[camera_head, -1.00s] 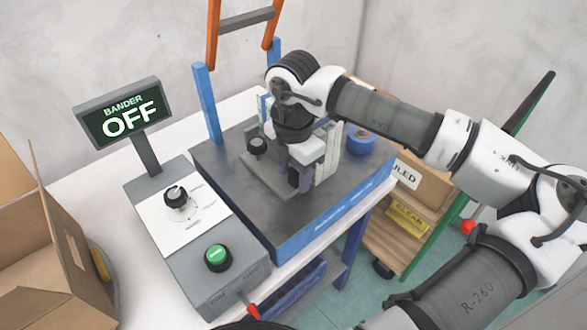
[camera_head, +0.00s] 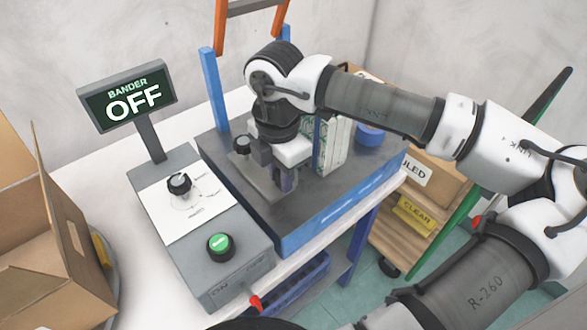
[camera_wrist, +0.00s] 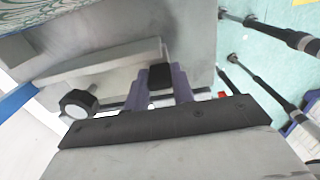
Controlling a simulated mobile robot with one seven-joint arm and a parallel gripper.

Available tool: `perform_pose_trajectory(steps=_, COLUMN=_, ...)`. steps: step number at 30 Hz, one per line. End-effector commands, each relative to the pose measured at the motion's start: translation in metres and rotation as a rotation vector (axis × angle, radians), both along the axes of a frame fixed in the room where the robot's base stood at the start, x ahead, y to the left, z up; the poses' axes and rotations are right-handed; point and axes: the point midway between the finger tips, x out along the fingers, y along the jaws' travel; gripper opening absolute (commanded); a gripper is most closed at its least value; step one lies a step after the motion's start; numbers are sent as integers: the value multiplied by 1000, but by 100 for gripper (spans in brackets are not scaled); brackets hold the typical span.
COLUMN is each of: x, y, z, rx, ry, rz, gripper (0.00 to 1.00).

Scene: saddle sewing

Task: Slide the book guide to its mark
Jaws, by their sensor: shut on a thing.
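The book guide is a grey metal plate (camera_head: 262,178) with a black knob (camera_head: 242,144) at its left, on the dark top of the blue-framed bander table (camera_head: 340,190). My gripper (camera_head: 286,180) points down at the guide's near right end. In the wrist view the purple fingers of my gripper (camera_wrist: 162,85) are closed on the guide's small black block (camera_wrist: 160,77). The guide's grey bar (camera_wrist: 105,62) and knob (camera_wrist: 77,103) also show there. My wrist hides part of the guide in the head view. I cannot make out the mark.
A stack of patterned books (camera_head: 336,148) stands right of the guide, beside a blue post (camera_head: 317,145). A blue roll (camera_head: 369,135) sits behind it. The control box (camera_head: 205,235) stands at left, under a sign (camera_head: 130,97) reading BANDER OFF. An open carton (camera_head: 50,240) is far left.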

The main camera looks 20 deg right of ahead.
Motion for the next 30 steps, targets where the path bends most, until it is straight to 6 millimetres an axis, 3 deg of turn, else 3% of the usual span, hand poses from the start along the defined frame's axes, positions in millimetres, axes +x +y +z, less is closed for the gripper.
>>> perform_pose_trajectory(steps=7, x=0, y=1, z=1, rx=2, ry=-2, rz=2, gripper=0)
perform_pose_trajectory(steps=8, x=0, y=1, z=1, rx=2, ry=-2, rz=2, gripper=28)
perform_pose_trajectory(steps=12, x=0, y=0, z=1, rx=0, ry=-1, rz=2, gripper=46)
perform_pose_trajectory(steps=23, x=0, y=0, z=7, rx=-1, ry=-1, rz=0, gripper=46)
perform_pose_trajectory(steps=30, x=0, y=0, z=53, rx=-2, ry=-3, rz=0, gripper=46)
